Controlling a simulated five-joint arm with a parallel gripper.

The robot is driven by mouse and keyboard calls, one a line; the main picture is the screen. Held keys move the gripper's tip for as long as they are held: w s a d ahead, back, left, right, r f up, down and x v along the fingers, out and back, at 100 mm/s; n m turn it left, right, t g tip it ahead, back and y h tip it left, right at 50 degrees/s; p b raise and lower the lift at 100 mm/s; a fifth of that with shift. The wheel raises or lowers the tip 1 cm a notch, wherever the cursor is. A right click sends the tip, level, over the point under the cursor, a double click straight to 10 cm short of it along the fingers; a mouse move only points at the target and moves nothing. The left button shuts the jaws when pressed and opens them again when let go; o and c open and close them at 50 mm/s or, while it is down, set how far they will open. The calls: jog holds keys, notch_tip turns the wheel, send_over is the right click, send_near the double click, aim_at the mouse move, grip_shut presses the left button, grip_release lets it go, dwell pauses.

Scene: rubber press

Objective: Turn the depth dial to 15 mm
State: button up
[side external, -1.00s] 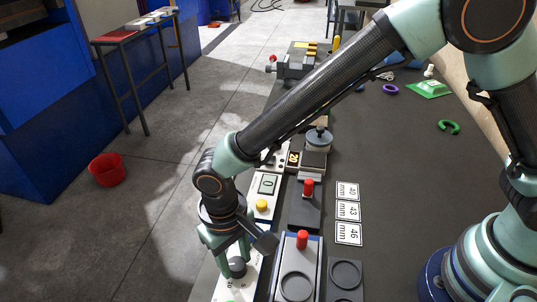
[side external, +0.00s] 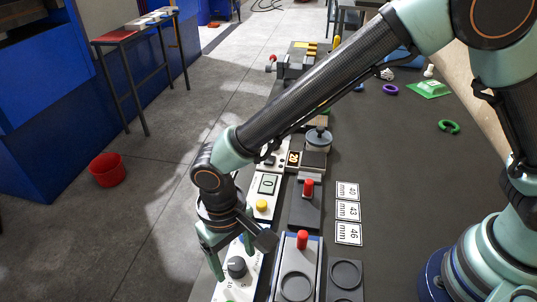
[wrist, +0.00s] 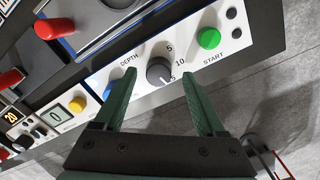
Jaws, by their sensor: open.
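The depth dial (wrist: 158,70) is a dark grey round knob on a white panel (wrist: 132,59) marked DEPTH, with 5, 10 and a partly hidden 15 at its right. Its white pointer line appears to face the lower right, toward the 15 mark. The dial (side external: 237,267) also shows in the side view, near the bottom. My gripper (side external: 235,262) is open above it, with nothing held. In the wrist view my gripper's green fingers (wrist: 159,76) stand on either side of the dial, apart from it.
A green START button (wrist: 209,38) is right of the dial; a blue button (wrist: 113,87) is left, partly behind a finger. A press with a red knob (side external: 302,239) stands beside the panel. Cards marked 40, 43 and 46 mm (side external: 347,211) lie on the dark bench.

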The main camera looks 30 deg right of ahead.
aim_at(234, 267)
notch_tip(234, 267, up, 11)
jog(key=shift+a, duration=0.15)
dwell(0.4)
jog(key=f+n, duration=0.1)
jog(key=f, duration=0.5)
jog(key=f+n, duration=0.2)
jog(key=f, duration=0.4)
jog(key=shift+d+f, duration=0.15)
jog(key=shift+d, duration=0.05)
grip_shut()
jog(key=shift+n, duration=0.3)
